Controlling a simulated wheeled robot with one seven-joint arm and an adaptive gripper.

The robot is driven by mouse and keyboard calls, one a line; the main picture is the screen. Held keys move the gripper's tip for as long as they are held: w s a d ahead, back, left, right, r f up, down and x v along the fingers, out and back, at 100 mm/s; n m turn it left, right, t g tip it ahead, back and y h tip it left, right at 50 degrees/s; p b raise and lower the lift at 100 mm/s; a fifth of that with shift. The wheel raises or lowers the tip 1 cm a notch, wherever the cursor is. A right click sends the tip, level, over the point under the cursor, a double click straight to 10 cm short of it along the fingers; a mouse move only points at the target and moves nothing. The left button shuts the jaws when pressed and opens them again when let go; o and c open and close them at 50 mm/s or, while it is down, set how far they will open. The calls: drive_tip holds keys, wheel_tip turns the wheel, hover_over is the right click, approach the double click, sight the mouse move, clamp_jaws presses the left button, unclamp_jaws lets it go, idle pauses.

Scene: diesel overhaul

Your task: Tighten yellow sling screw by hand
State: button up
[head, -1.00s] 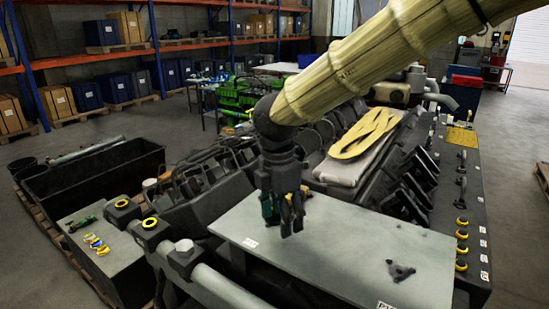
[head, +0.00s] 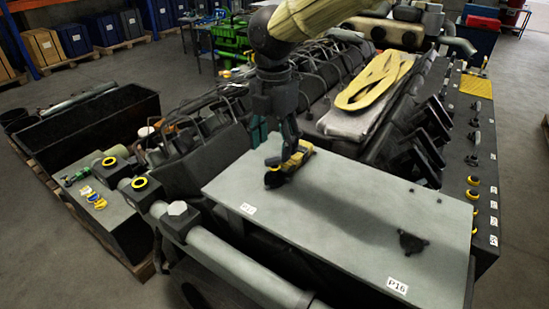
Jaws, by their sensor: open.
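My gripper (head: 286,164) hangs from my arm at the back left edge of the flat grey plate (head: 345,215). It is open. A small yellow and black piece (head: 300,154) shows right at its fingers; I cannot tell whether it is the sling screw or whether the fingers touch it. A yellow sling (head: 376,80) lies looped on a pale pad on the engine behind the plate. No screw thread can be made out.
A dark box (head: 103,207) at left carries small yellow and blue parts (head: 95,199). Yellow-ringed fittings (head: 140,182) and a thick grey pipe (head: 235,262) run along the plate's left side. A dark three-lobed part (head: 411,242) lies on the plate. Open floor lies at far left.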

sight(274, 158)
drive_tip(key=n, duration=0.3)
drive_tip(key=shift+s, duration=0.2)
drive_tip(key=n, duration=0.3)
drive_tip(key=shift+w+b, duration=0.1)
drive_tip(key=shift+b, duration=0.2)
drive_tip(key=n, duration=0.4)
drive_tip(key=shift+b, duration=0.35)
drive_tip(key=n+b, duration=0.1)
drive_tip(key=n, duration=0.4)
drive_tip(key=shift+n+b, duration=0.3)
drive_tip(key=shift+b, duration=0.05)
drive_tip(key=n+b, duration=0.2)
drive_tip(key=n, duration=0.3)
drive_tip(key=shift+r+n+p, duration=0.3)
drive_tip(key=shift+n+p, duration=0.1)
drive_tip(key=shift+p, duration=0.2)
drive_tip(key=n+p, duration=0.2)
drive_tip(key=p, duration=0.2)
drive_tip(key=shift+n, duration=0.3)
drive_tip(key=n+p, duration=0.6)
drive_tip(key=p, duration=0.4)
drive_tip(key=shift+f+b, duration=0.35)
drive_tip(key=shift+f, duration=2.35)
